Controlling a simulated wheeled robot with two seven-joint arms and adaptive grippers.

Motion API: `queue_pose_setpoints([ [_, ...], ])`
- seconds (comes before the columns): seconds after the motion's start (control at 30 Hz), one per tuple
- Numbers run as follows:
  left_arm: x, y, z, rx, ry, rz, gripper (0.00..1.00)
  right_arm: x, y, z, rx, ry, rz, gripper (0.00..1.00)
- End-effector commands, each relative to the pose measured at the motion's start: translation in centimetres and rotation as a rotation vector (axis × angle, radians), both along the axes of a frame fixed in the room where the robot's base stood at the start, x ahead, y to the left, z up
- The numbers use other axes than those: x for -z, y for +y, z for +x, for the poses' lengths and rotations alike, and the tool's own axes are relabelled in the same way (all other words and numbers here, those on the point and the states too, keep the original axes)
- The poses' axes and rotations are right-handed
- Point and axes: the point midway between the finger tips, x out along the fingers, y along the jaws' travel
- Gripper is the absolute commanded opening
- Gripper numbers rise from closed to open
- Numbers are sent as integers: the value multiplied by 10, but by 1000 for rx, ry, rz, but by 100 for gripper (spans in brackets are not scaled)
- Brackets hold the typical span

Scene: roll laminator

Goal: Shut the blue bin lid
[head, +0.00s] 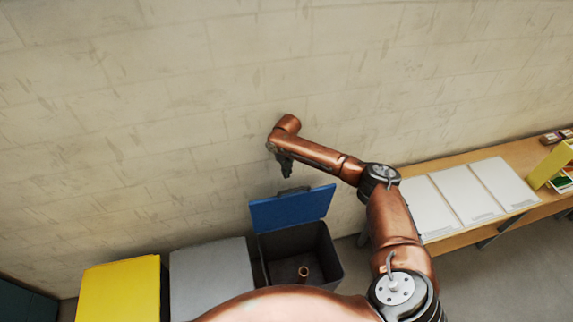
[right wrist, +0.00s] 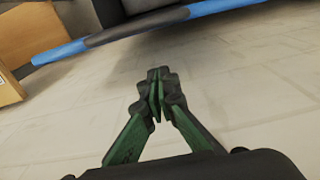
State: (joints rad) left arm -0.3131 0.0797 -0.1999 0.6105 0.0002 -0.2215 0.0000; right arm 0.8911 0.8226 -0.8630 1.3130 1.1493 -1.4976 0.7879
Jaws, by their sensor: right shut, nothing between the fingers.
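The blue lid (head: 291,209) stands raised at the back of an open dark bin (head: 325,255) in the head view. The bin's inside shows, with a small brown ring-like object (head: 304,271) in it. My right gripper (head: 287,175) is shut and empty, pointing down above the lid's top edge, near the wall. In the right wrist view my closed fingers (right wrist: 156,75) point towards a blue edge (right wrist: 160,23) with a dark part on it, likely the lid's rim and handle. A gap shows between them. My left gripper is not in view.
A grey-lidded bin (head: 211,279) and a yellow-lidded bin (head: 120,290) stand left of the open bin. A wooden table (head: 520,155) with white panels (head: 467,194) stands at the right. The pale wall (head: 190,110) is close behind the bins.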

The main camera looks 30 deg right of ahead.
Motion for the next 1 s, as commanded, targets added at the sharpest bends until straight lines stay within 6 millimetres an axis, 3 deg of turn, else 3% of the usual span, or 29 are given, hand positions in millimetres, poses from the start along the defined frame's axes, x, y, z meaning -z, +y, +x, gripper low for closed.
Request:
queue_pose_setpoints([
  [0.27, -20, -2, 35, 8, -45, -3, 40, 14, 6, -27, -5, 1, -3, 0],
  [0.83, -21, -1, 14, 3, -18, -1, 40, 19, 11, -36, -4, -3, -2, 0],
  [1.0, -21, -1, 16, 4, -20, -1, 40, 20, 27, -31, -26, -28, -7, 0],
])
